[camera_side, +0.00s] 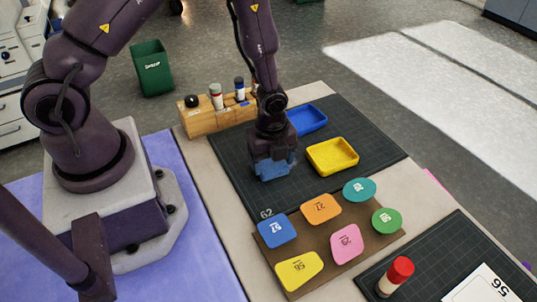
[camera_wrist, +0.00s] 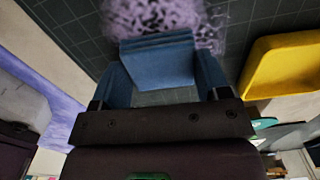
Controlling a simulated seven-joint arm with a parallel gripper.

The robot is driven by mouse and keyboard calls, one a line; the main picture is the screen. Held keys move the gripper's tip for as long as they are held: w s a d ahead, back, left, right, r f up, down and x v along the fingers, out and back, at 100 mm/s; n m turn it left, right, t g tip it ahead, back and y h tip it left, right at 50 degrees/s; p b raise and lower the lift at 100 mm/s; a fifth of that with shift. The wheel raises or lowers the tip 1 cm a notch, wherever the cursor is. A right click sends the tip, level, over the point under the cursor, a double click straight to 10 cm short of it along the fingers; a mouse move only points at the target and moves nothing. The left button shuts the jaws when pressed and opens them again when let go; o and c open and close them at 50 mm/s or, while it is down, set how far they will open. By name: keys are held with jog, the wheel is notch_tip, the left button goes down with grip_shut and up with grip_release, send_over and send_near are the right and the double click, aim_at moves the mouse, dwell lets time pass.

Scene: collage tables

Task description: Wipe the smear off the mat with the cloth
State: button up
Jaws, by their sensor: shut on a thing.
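My gripper (camera_side: 271,160) is low over the dark gridded mat (camera_side: 375,140), left of the yellow tray. It is shut on a blue folded cloth (camera_side: 273,171). In the wrist view the cloth (camera_wrist: 157,66) sits between the two blue fingers of my gripper (camera_wrist: 162,80). A purple scribbled smear (camera_wrist: 222,22) shows on the mat (camera_wrist: 278,22) beyond the cloth and to both sides of it. The cloth hides part of the smear. I cannot tell whether the cloth touches the mat. The smear cannot be made out in the side view.
A yellow tray (camera_side: 333,169) and a blue tray (camera_side: 310,119) stand close to the right of my gripper. A wooden rack (camera_side: 208,124) with bottles is behind. A brown board (camera_side: 318,236) with several numbered coloured pieces lies in front.

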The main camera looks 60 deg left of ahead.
aim_at(289, 173)
jog(key=shift+s+d, duration=0.2)
jog(key=shift+d, duration=1.45)
jog(key=shift+w+a, duration=0.3)
jog(key=shift+w, duration=0.65)
jog(key=shift+a+f, duration=0.1)
jog(key=shift+a, duration=5.35)
jog(key=shift+w, duration=0.95)
jog(key=shift+s+d, duration=0.1)
jog(key=shift+d, duration=5.4)
